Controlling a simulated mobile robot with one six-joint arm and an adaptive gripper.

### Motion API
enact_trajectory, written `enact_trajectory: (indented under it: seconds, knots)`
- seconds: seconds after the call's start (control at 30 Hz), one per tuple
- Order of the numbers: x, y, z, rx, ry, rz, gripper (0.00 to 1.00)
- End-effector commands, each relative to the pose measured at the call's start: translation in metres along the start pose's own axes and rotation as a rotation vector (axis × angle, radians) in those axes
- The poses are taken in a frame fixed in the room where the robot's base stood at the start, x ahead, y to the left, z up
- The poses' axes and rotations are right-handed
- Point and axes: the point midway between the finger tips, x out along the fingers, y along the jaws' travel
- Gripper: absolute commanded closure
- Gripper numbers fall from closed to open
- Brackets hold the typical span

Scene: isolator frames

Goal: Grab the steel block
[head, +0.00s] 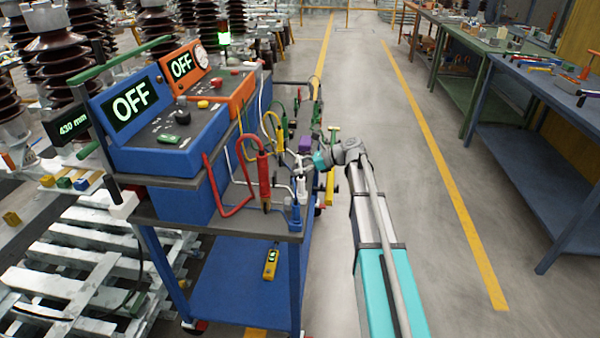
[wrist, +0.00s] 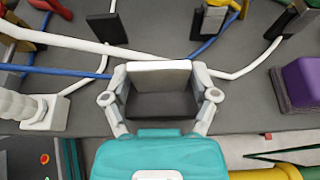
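In the wrist view, a block with a pale grey top and dark near side, which looks like the steel block (wrist: 160,76), sits over the dark grey cart top. My gripper (wrist: 160,80) has its two pale fingers spread wide, one on each side of this block. The block nearly fills the gap; I cannot tell whether the fingers touch it. In the head view, my gripper (head: 316,161) is at the right edge of the blue cart. The block is too small and crowded to make out there.
A purple block (wrist: 304,82) stands to the right of my gripper. White and blue cables (wrist: 66,42) cross the cart top around the block. The cart (head: 176,183) carries a blue unit reading OFF (head: 165,140). Clear floor (head: 400,200) lies to the right, before the workbenches.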

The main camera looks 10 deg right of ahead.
Motion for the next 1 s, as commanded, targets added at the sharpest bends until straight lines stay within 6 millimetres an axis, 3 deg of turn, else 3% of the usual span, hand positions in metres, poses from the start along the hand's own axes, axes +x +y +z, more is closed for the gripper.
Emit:
enact_trajectory:
  seconds: [0.03,0.3,0.33,0.73,1.0]
  knots:
    - [0.0,0.0,0.0,0.0,0.0,0.0,0.46]
    - [0.0,0.0,0.0,0.0,0.0,0.0,0.97]
    - [0.0,0.0,0.001,0.001,-0.002,0.0,0.99]
    - [-0.001,0.0,0.003,0.001,-0.002,0.0,0.99]
    - [-0.006,0.0,0.014,0.0,-0.002,0.0,0.99]
